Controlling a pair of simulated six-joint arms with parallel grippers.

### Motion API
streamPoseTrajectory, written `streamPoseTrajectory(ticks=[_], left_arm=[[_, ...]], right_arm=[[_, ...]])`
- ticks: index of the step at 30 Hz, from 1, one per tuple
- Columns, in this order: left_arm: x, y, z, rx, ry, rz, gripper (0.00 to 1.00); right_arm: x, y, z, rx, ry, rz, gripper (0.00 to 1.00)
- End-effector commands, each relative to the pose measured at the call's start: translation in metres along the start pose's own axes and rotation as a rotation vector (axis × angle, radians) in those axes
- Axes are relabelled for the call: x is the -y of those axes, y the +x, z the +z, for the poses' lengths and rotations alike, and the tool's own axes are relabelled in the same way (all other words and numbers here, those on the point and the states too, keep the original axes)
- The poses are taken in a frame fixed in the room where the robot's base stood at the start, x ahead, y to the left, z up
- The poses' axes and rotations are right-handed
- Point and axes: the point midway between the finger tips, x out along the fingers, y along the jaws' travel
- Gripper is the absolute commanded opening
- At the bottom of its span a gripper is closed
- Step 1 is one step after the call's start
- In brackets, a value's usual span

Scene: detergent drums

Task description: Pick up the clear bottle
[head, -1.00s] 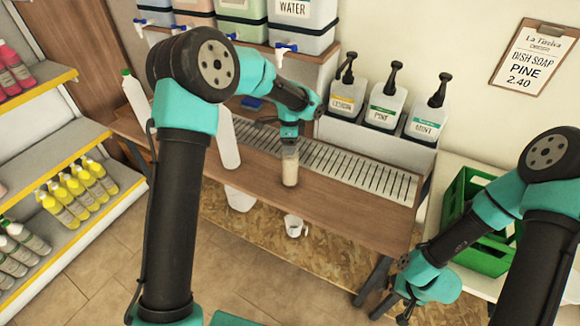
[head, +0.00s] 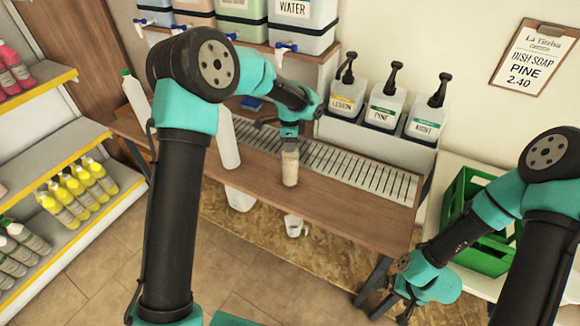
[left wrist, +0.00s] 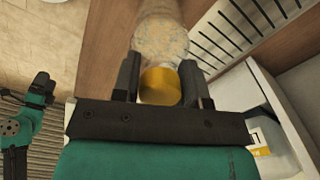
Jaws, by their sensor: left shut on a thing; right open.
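The clear bottle (head: 290,169) is small, with pale, cloudy contents, and is upright at the front of the wooden counter (head: 330,207). My left gripper (head: 289,148) is above it and shut on its top. In the left wrist view the bottle's yellow cap (left wrist: 160,86) sits between the two fingers, with the speckled body (left wrist: 161,38) beyond. I cannot tell whether its base touches the counter. My right gripper (head: 396,308) is low at the right, open and apart from the bottle; its fingers are only partly visible.
A slatted drain grate (head: 345,166) lies behind the bottle. Several pump bottles (head: 385,106) stand behind the grate. A tall white bottle (head: 228,145) stands to the left. A white cup (head: 293,226) is below the counter's front edge. A green crate (head: 470,235) is at the right.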

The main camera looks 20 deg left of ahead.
Motion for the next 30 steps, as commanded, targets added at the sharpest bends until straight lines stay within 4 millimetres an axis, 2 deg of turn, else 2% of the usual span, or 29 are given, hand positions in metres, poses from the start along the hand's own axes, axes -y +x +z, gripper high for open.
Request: streamPoseTrajectory(ticks=[14, 27, 30], left_arm=[[0.000, -0.004, 0.000, 0.000, 0.000, -0.001, 0.00], [0.001, -0.037, 0.000, -0.001, 0.000, -0.004, 0.00], [-0.007, -0.037, -0.001, 0.000, 0.001, 0.000, 0.00]], right_arm=[[0.000, 0.000, 0.000, 0.000, 0.000, 0.000, 0.99], [0.000, 0.000, 0.000, 0.000, 0.000, 0.000, 0.99], [0.000, 0.000, 0.000, 0.000, 0.000, 0.000, 0.99]])
